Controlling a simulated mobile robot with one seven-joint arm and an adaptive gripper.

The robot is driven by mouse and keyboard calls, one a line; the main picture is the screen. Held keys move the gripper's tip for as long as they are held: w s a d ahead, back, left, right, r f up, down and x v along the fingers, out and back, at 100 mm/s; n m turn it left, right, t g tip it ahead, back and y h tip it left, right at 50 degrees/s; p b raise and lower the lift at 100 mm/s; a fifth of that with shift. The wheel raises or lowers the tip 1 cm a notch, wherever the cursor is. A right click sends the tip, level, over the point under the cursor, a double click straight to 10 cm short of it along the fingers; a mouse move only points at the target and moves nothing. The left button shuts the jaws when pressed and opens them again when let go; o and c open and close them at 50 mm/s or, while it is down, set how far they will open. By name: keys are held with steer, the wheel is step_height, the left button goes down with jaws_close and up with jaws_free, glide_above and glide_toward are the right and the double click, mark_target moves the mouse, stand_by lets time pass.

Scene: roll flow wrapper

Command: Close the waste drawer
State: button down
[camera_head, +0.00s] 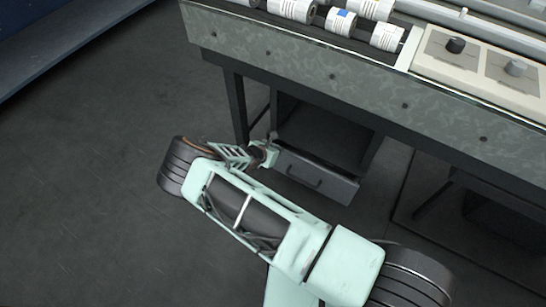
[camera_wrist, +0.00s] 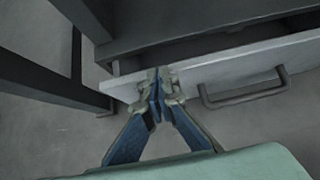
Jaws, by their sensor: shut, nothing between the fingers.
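The waste drawer (camera_head: 313,179) is a dark grey drawer under the machine, pulled part way out, with its front standing forward of the opening. Its front panel (camera_wrist: 222,66) crosses the wrist view, with a bar handle (camera_wrist: 245,92) on the right; the handle (camera_head: 304,177) also shows in the head view. My gripper (camera_head: 268,150) is at the left end of the drawer front. In the wrist view my gripper (camera_wrist: 158,76) has its fingertips together and empty, at or just before the panel, left of the handle. I cannot tell whether they touch it.
The machine's long grey side panel (camera_head: 335,77) overhangs the drawer, with several white rolls (camera_head: 340,22) and a control panel with knobs (camera_head: 480,58) on top. A dark table leg (camera_head: 237,105) stands left of the drawer. The floor (camera_head: 90,200) at left is clear.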

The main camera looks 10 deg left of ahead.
steer(key=shift+w+d, duration=0.25)
steer(key=shift+w, duration=0.35)
steer(key=shift+w+d, duration=0.25)
steer(key=shift+w, duration=0.3)
